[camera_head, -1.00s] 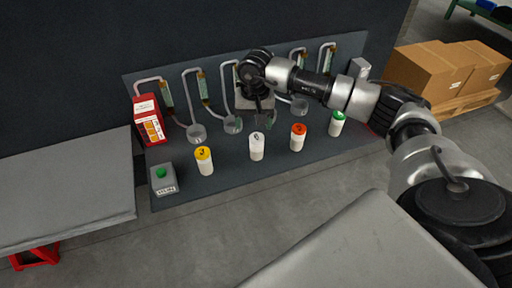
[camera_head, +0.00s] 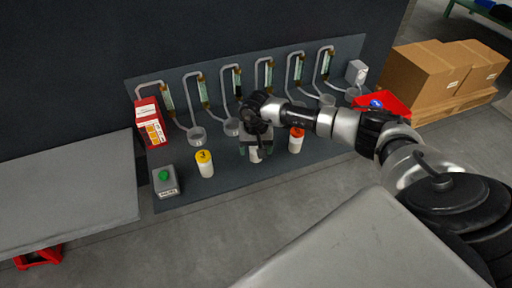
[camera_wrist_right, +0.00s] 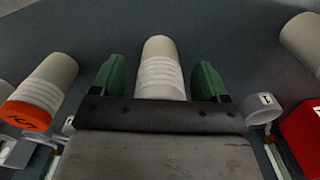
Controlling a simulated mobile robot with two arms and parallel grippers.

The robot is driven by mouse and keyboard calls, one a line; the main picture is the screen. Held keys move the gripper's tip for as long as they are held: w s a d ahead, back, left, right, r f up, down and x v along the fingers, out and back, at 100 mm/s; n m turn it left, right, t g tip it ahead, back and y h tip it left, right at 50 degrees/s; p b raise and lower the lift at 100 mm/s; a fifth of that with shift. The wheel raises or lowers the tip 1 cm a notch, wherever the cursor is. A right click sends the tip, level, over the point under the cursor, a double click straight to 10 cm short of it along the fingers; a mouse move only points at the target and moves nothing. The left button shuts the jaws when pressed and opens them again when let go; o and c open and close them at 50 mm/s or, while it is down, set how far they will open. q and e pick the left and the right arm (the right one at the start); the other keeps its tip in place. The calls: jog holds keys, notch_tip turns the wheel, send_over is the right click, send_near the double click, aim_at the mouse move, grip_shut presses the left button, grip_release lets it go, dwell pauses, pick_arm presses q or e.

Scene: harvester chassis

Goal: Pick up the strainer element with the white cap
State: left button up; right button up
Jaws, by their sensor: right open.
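The strainer element with the white cap (camera_head: 255,156) stands on the dark base plate; its cap is hidden by my gripper in the head view. My right gripper (camera_head: 255,149) is directly over it, pointing down. In the right wrist view, the pale ribbed body of the element (camera_wrist_right: 160,72) stands between the two green fingertips of my right gripper (camera_wrist_right: 156,78), with a gap on each side. The gripper is open. My left gripper is not in view.
A yellow-capped element (camera_head: 204,163) stands to the left and an orange-capped one (camera_head: 296,140) close to the right. A grey box with a green button (camera_head: 165,181) is front left, a red carton (camera_head: 150,122) behind it. A red tray (camera_head: 392,108) is at right.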

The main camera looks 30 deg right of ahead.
jog(key=c, duration=1)
jog(key=shift+c, duration=0.2)
jog(key=shift+r, duration=0.15)
